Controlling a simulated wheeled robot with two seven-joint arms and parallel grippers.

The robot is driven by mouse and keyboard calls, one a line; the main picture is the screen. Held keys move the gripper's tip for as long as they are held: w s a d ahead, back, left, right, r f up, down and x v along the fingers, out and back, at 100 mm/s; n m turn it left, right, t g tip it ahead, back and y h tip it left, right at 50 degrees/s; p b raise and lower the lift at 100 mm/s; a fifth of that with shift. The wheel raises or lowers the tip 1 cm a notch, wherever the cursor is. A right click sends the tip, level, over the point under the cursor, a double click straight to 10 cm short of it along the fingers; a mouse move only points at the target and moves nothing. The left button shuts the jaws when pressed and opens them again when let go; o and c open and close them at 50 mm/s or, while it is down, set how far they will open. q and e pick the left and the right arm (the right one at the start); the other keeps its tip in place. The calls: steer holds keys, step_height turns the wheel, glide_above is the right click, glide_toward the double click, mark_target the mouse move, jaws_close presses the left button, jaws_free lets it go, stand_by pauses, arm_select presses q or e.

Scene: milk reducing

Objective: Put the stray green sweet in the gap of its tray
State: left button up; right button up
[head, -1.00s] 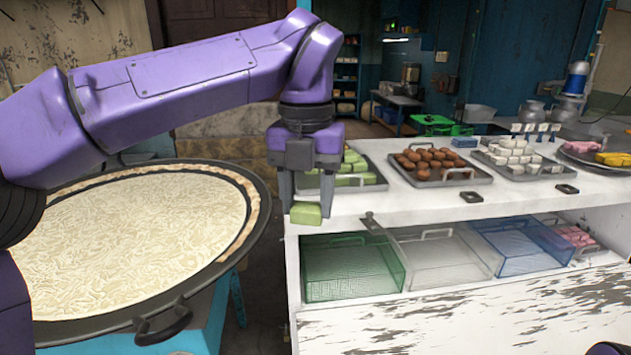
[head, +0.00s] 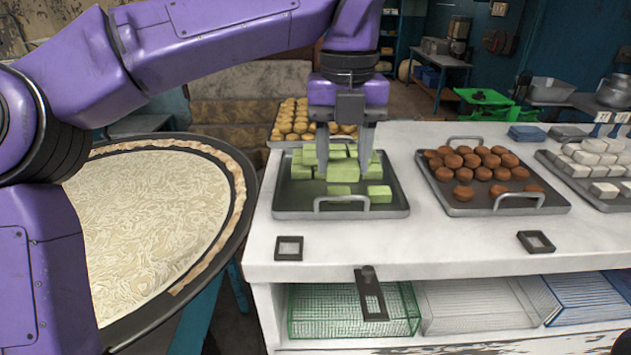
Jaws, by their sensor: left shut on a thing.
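The green sweets' tray (head: 290,203) is a dark metal tray with a wire handle, on the white counter. Several pale green block sweets (head: 379,194) sit in it, bunched toward the back, with bare tray at the front left. My left gripper (head: 343,168) is over the middle of this tray, pointing down, its two fingers shut on a green sweet (head: 343,173). The held sweet is among or just above the others; I cannot tell whether it touches them. The fingers hide part of the back rows. My right gripper is not in view.
A tray of brown round sweets (head: 556,203) stands to the right, then a tray of white sweets (head: 607,203). A tray of yellowish sweets (head: 274,135) is behind. Small dark frames (head: 289,248) lie at the counter's front. A large pan (head: 240,225) is at left.

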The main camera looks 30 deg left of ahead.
arm_select(q)
steer(key=w+a+p, duration=0.2)
steer(key=a, duration=0.1)
steer(key=p, duration=0.3)
glide_above(300, 200)
steer(key=f, duration=0.9)
steer(key=shift+w+d, duration=0.1)
steer(key=shift+w, duration=0.2)
steer(key=f, duration=0.1)
steer(key=f+p, duration=0.1)
steer(key=shift+s+a+f, duration=0.2)
steer(key=shift+s+f, duration=0.1)
steer(key=shift+s+a+f, duration=0.1)
steer(key=shift+s+f, duration=0.15)
steer(key=shift+w+f, duration=0.2)
steer(key=shift+w, duration=0.05)
steer(key=o, duration=1)
steer(key=shift+s+r, duration=0.1)
steer(key=shift+s, duration=0.05)
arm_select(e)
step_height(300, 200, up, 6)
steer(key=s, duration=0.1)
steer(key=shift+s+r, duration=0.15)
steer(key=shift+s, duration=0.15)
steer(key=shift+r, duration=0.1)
